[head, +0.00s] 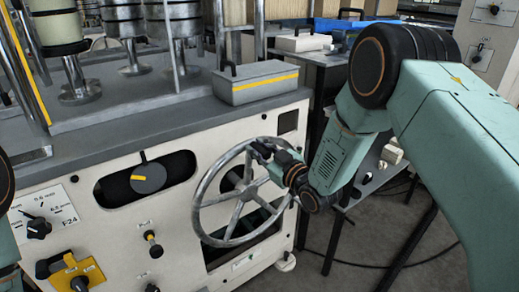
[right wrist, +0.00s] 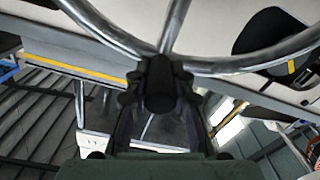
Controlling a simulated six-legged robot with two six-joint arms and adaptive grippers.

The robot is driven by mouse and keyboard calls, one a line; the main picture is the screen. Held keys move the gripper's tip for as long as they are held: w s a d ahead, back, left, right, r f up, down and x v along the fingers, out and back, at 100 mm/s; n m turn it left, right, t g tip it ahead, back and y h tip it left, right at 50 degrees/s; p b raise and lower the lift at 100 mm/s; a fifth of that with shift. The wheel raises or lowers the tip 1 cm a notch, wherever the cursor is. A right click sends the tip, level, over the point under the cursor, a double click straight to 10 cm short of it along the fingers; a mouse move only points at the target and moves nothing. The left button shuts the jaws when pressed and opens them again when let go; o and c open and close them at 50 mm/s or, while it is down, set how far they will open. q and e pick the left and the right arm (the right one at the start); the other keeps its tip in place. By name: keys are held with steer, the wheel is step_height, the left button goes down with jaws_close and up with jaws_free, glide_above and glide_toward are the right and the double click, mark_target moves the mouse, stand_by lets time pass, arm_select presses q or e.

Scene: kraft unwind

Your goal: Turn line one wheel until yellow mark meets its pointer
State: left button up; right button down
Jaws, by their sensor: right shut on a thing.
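The large grey spoked handwheel (head: 201,197) stands on the front of the cream machine panel. Left of the wheel, a dark round dial (head: 150,179) sits in a black slot. Its yellow mark (head: 138,178) is on the dial's left side. A thin black pointer (head: 143,157) is above the dial, apart from the mark. My left gripper is out of view.
A grey box with a yellow stripe (head: 258,83) sits on the machine top above the wheel. A selector knob (head: 38,228) and a yellow-plated switch (head: 78,275) are at lower left. A side table (head: 365,185) stands behind my right arm.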

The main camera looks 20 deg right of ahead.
mark_target(277, 142)
steer(key=shift+d+f, duration=0.1)
steer(key=shift+d, duration=0.05)
stand_by(0.3)
steer(key=shift+w+d+m, duration=0.15)
steer(key=shift+d+m, duration=0.15)
steer(key=shift+d, duration=0.15)
steer(key=w+d+m, duration=0.1)
steer(key=d, duration=0.1)
steer(key=d+f+m+b, duration=0.1)
steer(key=d+m, duration=0.1)
steer(key=d, duration=0.1)
steer(key=w+d+f+m+b, duration=0.1)
steer(key=d, duration=0.1)
steer(key=shift+w+d+f+m, duration=0.15)
steer(key=shift+w+f+m, duration=0.05)
steer(key=shift+w+m, duration=0.1)
steer(key=w+d+f+m+b, duration=0.3)
steer(key=d+f+m+b, duration=0.2)
steer(key=d+f, duration=0.3)
steer(key=shift+b, duration=0.8)
steer(key=c, duration=1.2)
jaws_free()
steer(key=shift+o, duration=0.2)
steer(key=shift+r, duration=0.1)
